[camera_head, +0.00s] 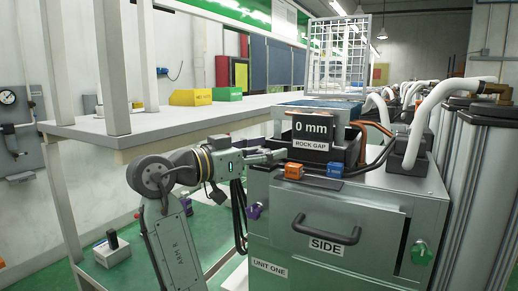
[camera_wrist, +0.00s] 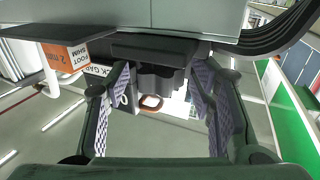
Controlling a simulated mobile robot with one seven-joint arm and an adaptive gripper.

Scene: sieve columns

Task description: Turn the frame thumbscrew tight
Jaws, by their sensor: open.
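My gripper (camera_head: 272,157) reaches in from the left, just left of the rock gap display (camera_head: 312,128), above the unit's left edge. In the wrist view my gripper (camera_wrist: 162,78) is open, its two purple-and-white patterned pads apart. A dark, lobed, knob-like part (camera_wrist: 158,82) shows between the fingertips, below a black block; it may be the frame thumbscrew, but I cannot tell surely, nor whether the pads touch it. In the head view that part is hidden at my gripper. The display reads 0 mm. A purple knob (camera_head: 254,211) and a green knob (camera_head: 419,252) sit on the cabinet.
The orange block also shows in the wrist view (camera_wrist: 64,57). A raised mesh guard (camera_head: 338,55) stands behind. Hoses (camera_head: 440,100) crowd the right; a bench (camera_head: 160,122) stands left.

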